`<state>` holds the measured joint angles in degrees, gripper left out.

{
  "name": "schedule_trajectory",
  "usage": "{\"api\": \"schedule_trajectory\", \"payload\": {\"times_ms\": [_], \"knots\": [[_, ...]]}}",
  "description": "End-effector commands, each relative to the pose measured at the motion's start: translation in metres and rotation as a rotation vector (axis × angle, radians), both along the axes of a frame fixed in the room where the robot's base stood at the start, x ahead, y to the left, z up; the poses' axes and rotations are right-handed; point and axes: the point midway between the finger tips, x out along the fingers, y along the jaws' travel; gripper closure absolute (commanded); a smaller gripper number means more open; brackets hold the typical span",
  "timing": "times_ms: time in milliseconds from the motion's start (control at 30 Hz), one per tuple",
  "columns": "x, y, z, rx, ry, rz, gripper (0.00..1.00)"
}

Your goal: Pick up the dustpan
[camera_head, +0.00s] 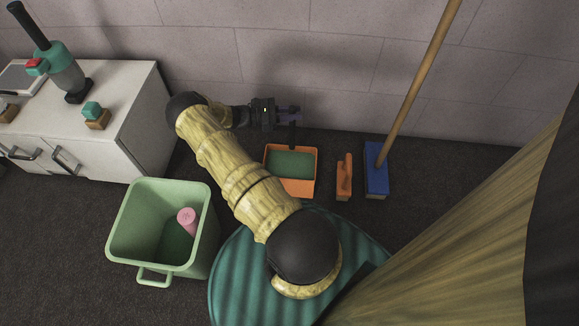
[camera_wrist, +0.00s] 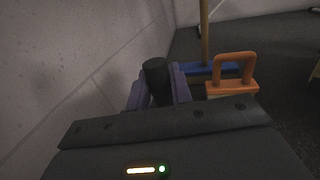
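The dustpan (camera_head: 306,187) is an orange tray with a green inside, on the dark floor near the wall in the head view. Its black handle (camera_head: 292,136) stands up at the back. My gripper (camera_head: 290,113) is at the top of this handle. In the wrist view, the black handle (camera_wrist: 156,78) rises between the two purple fingers of my gripper (camera_wrist: 158,92), which appear pressed against its sides. The tray itself is hidden behind the gripper body in the wrist view.
An orange hand brush (camera_head: 344,180) and a blue broom (camera_head: 376,172) with a wooden stick stand right of the dustpan. A green bin (camera_head: 122,215) holding a pink cylinder, a round teal table (camera_head: 235,275) and a white cabinet (camera_head: 140,115) are nearby. The wall is close behind.

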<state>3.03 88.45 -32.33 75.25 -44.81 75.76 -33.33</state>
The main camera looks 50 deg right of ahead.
Motion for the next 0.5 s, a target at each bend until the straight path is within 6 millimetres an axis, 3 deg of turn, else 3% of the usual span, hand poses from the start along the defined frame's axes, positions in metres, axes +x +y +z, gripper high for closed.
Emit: {"api": "schedule_trajectory", "payload": {"times_ms": [500], "knots": [[0.0001, -0.0001, 0.0064, -0.001, 0.001, 0.000, 1.00]]}}
